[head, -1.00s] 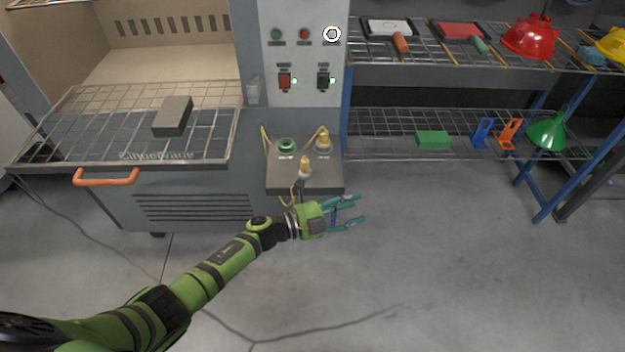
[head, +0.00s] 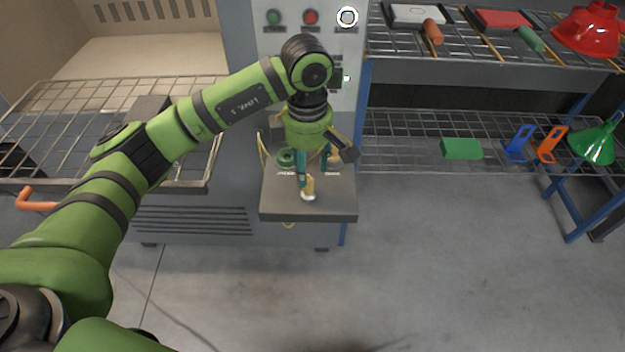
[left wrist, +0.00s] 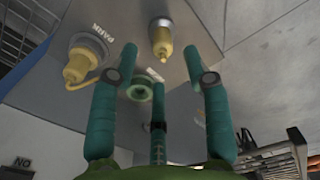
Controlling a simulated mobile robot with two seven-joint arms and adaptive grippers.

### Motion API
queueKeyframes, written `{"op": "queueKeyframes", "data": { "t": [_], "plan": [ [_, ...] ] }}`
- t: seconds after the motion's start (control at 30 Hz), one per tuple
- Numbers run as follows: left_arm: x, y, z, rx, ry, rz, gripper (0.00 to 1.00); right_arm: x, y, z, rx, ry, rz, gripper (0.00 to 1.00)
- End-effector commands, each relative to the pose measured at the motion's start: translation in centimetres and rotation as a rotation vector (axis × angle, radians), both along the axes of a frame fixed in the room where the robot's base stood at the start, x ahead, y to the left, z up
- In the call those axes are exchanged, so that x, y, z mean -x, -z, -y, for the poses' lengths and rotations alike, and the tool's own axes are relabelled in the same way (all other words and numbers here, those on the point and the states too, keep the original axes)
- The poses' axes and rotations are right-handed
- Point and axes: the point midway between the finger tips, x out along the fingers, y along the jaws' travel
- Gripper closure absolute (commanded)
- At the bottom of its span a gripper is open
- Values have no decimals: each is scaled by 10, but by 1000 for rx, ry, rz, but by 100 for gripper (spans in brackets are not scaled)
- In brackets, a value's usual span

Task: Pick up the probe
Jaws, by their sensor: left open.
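Two yellow plug-like pieces stand on the grey ledge (head: 325,203) of the machine; I cannot tell for sure which is the probe. One, the front yellow piece (head: 309,186), stands upright on a pale base near the front edge; it shows at the top of the left wrist view (left wrist: 162,38). The other, the PARK yellow piece (left wrist: 80,66), sits beside the PARK label and is partly hidden by my gripper in the head view. My left gripper (head: 314,164) points down over the ledge, open, with teal fingers just behind the front piece. My right gripper is out of view.
A green ring socket (head: 285,158) sits at the ledge's back left. The control panel (head: 290,40) rises behind it. A wire rack (head: 100,90) lies left. Shelves at right hold a green block (head: 461,149) and a green funnel (head: 596,143). The floor in front is clear.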

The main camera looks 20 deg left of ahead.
Motion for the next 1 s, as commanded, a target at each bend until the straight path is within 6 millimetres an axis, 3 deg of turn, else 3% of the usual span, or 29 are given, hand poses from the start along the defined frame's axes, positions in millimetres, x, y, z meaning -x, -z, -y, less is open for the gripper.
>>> {"op": "queueKeyframes", "data": {
  "t": [0.4,0.67,0.7,0.8,1.0],
  "plan": [
    [3,54,3,4,-1,-3,52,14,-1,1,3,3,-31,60],
    [3,57,3,4,-1,-1,52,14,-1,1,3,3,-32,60],
    [3,57,3,4,-1,-1,60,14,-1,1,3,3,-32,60],
    [3,57,3,4,-1,-1,100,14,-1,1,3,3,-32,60],
    [3,57,3,4,-1,-1,100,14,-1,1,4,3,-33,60]
  ]
}}
